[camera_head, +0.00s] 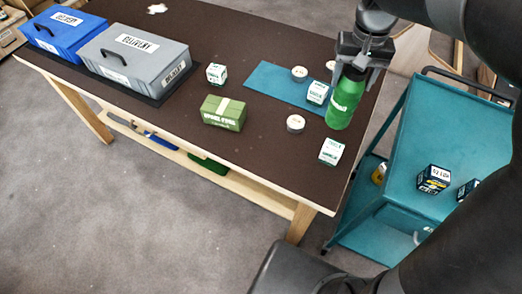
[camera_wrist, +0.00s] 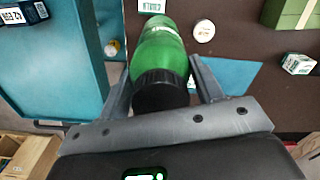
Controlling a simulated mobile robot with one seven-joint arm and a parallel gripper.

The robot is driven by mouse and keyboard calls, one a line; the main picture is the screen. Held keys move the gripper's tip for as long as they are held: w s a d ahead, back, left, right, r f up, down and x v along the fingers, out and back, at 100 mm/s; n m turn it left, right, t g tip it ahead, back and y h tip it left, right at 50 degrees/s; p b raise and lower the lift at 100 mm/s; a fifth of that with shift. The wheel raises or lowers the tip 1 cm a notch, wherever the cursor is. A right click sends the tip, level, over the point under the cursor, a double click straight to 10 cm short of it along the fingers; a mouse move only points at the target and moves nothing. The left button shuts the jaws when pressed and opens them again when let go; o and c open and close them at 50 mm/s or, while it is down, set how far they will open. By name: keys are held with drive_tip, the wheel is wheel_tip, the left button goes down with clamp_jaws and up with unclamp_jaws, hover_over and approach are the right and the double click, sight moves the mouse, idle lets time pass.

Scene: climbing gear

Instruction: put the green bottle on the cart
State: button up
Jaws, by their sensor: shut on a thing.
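The green bottle (camera_head: 345,100) is upright in the head view, at the right end of the brown table (camera_head: 150,118). My gripper (camera_head: 362,62) is above it, shut on its upper part. In the wrist view the bottle (camera_wrist: 162,50) sits between the two fingers (camera_wrist: 160,82), its black cap toward the camera. I cannot tell whether its base touches the table. The teal cart (camera_head: 405,150) stands to the right of the table, with two dark blue boxes on its top; part of it is hidden by my arm.
Near the bottle are a blue mat (camera_head: 270,82), small white-green boxes (camera_head: 331,151), round tins (camera_head: 295,123) and a green box (camera_head: 223,113). Blue (camera_head: 65,32) and grey (camera_head: 140,60) delivery bins stand far left. The cart's top has bare room around its dark box (camera_head: 433,179).

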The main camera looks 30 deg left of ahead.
drive_tip(key=s+a+f+n, duration=0.1)
drive_tip(key=s+a+n, duration=0.1)
drive_tip(key=s+a, duration=0.4)
drive_tip(key=s, duration=0.3)
drive_tip(key=shift+a+f, duration=0.15)
drive_tip(key=shift+a, duration=0.25)
drive_tip(key=shift+s, duration=0.1)
drive_tip(key=s+a+f, duration=0.3)
drive_tip(key=a+f, duration=0.7)
drive_tip(key=a, duration=0.1)
drive_tip(key=shift+s+f, duration=0.15)
drive_tip(key=shift+f, duration=0.2)
drive_tip(key=shift+f, duration=0.15)
drive_tip(key=o, duration=1.5)
